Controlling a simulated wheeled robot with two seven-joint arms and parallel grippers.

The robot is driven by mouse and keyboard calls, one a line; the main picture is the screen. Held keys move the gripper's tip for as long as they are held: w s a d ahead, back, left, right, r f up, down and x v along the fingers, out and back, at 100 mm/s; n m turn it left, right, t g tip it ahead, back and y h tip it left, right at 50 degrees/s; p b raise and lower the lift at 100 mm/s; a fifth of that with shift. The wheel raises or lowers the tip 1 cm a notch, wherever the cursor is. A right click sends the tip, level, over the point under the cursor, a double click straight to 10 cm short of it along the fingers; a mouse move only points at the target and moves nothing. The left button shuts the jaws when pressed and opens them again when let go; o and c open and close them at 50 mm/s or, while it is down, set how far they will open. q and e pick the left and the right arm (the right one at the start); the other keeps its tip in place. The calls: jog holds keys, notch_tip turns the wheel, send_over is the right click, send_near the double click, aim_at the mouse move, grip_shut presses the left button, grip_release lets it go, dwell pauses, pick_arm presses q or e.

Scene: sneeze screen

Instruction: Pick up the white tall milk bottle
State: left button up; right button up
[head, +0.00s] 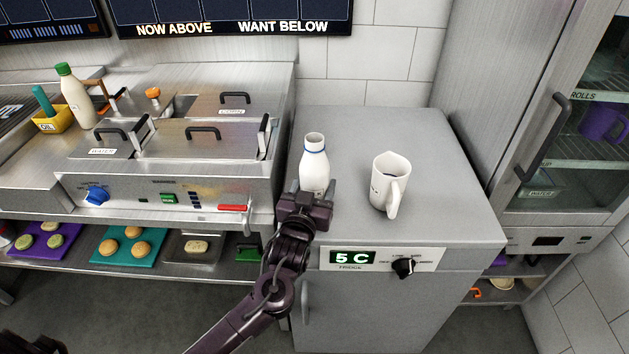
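The white tall milk bottle (314,165) stands upright on the grey fridge top, near its left edge. It has a blue ring below its open mouth. My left gripper (309,190) is at the bottle's near side, low down, with its fingers pointing at the bottle. It hides the bottle's base. The fingers look apart at the bottle's lower sides, but I cannot tell whether they touch it. My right gripper is not in view.
The lidded steel counter (230,170) adjoins on the left, with another white bottle (76,98), green-capped, farther left. A tall glass-door cabinet (550,120) stands at the right.

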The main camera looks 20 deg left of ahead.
pick_arm(q)
jog(key=shift+r, duration=0.2)
notch_tip(320, 180, up, 20)
send_over(315, 138)
jog(key=shift+f, duration=0.1)
dwell(0.4)
